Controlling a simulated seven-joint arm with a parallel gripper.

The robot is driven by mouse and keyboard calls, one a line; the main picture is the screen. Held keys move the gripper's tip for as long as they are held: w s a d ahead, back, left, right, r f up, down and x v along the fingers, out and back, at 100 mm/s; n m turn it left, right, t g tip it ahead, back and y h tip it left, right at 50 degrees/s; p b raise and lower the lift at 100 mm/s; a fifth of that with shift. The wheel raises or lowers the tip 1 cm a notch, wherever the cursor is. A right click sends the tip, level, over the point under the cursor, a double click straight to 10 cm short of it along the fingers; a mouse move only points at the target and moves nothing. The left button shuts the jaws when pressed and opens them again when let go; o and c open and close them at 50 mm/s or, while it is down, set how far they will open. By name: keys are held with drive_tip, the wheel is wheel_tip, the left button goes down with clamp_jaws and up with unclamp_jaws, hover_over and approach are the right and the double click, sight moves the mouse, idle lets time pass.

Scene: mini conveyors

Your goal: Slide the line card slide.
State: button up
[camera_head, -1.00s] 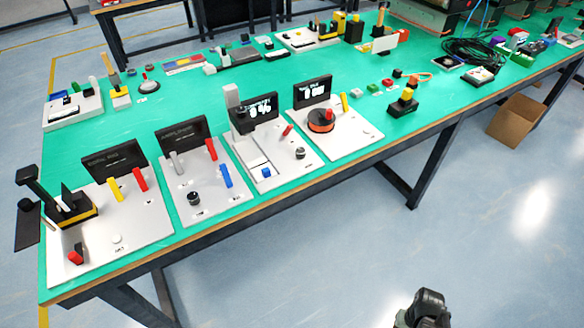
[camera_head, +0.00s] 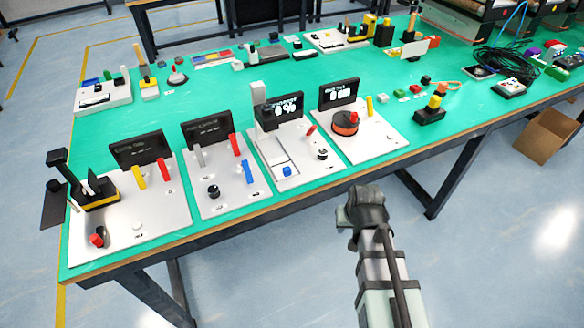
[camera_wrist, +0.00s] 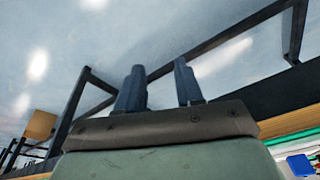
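Four pale panels stand along the table's near edge in the head view; their labels are too small to tell which bears the line card slide. The third panel (camera_head: 303,171) has a white slot strip with a blue piece (camera_head: 287,171), a black knob and a red lever. The second panel (camera_head: 227,203) has grey, red and blue upright handles (camera_head: 248,171). My gripper (camera_head: 362,200) is in front of the table edge, right of and nearer than the third panel, touching nothing. In the wrist view its two fingers (camera_wrist: 160,82) stand apart with nothing between them.
The leftmost panel (camera_head: 160,218) holds a black and yellow device. The fourth panel (camera_head: 375,150) has an orange-red disc. A black and yellow button block (camera_head: 430,114) stands to its right. A cardboard box (camera_head: 545,137) is on the floor. The floor before the table is free.

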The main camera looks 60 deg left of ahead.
drive_tip(key=s+a+r+n+y, duration=0.1)
drive_tip(key=s+a+r, duration=0.35)
drive_tip(key=r, duration=0.25)
drive_tip(key=s+a+r+n+y, duration=0.1)
drive_tip(key=s+a+r, duration=0.3)
drive_tip(key=a+r, duration=0.25)
wheel_tip(320, 180, up, 10)
drive_tip(key=n+y, duration=0.1)
hover_over(287, 169)
drive_tip(key=d, duration=0.5)
drive_tip(key=a+f, duration=0.1)
drive_tip(key=f, duration=0.3)
drive_tip(key=a+f+n, duration=0.1)
drive_tip(key=a+f, duration=0.1)
drive_tip(key=f, duration=0.3)
drive_tip(key=a+f+n, duration=0.1)
drive_tip(key=f, duration=0.3)
drive_tip(key=shift+a+f+g+h, duration=0.25)
drive_tip(key=shift+a+g+h, duration=0.05)
drive_tip(key=shift+g+h, duration=0.1)
drive_tip(key=shift+c, duration=0.5)
clamp_jaws()
